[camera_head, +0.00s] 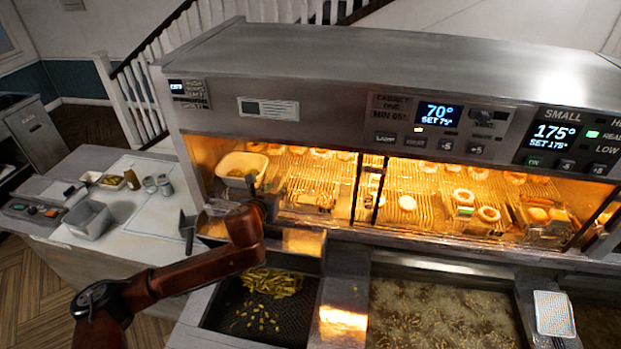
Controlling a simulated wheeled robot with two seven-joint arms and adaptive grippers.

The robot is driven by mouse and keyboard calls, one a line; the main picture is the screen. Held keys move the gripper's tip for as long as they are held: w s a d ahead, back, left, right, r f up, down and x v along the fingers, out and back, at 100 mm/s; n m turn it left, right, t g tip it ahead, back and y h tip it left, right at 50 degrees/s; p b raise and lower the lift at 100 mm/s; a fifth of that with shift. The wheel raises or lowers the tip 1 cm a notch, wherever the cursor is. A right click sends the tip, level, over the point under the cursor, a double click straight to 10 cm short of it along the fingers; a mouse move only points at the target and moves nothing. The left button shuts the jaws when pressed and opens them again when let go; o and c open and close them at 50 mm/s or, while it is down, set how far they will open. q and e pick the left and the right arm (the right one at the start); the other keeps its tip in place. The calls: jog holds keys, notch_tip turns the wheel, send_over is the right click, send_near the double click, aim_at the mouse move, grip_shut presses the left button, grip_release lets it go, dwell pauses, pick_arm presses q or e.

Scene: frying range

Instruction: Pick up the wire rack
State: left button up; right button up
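Wire racks (408,222) line the floor of the lit heated cabinet, with fried pieces lying on them. Which one the task means I cannot tell. A small pale meshed panel (554,314) is at the lower right, beside the fryer vat. My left arm comes in from the lower left, and its gripper (254,193) is at the cabinet's left opening, just below a white tub (242,168). The gripper is small and dark here, so its fingers and any contact with the tub are unclear. My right gripper is not in view.
Below the cabinet are a bin with fries (272,282) and a bubbling oil vat (440,318). The cabinet's metal front (330,125) overhangs the opening. A left counter (140,220) holds a grey container (88,220), a bottle and cups, with some bare surface.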

aim_at(284, 178)
pick_arm(q)
jog(key=shift+w+d+f, duration=0.1)
jog(key=shift+w+f, duration=0.05)
jog(key=shift+w, duration=0.55)
jog(key=shift+w+d+f, duration=0.1)
jog(key=shift+w+d, duration=0.05)
jog(key=shift+w, duration=0.2)
jog(key=shift+w+d+f+p, duration=0.1)
jog(key=shift+w+f+p, duration=0.1)
jog(key=shift+w+p, duration=0.4)
jog(key=x, duration=0.2)
jog(key=shift+w+f+p, duration=0.1)
jog(key=shift+w+p, duration=0.3)
jog(key=shift+w+d+f, duration=0.2)
jog(key=shift+w+f, duration=0.1)
jog(key=shift+w, duration=0.25)
jog(key=c, duration=0.6)
grip_shut()
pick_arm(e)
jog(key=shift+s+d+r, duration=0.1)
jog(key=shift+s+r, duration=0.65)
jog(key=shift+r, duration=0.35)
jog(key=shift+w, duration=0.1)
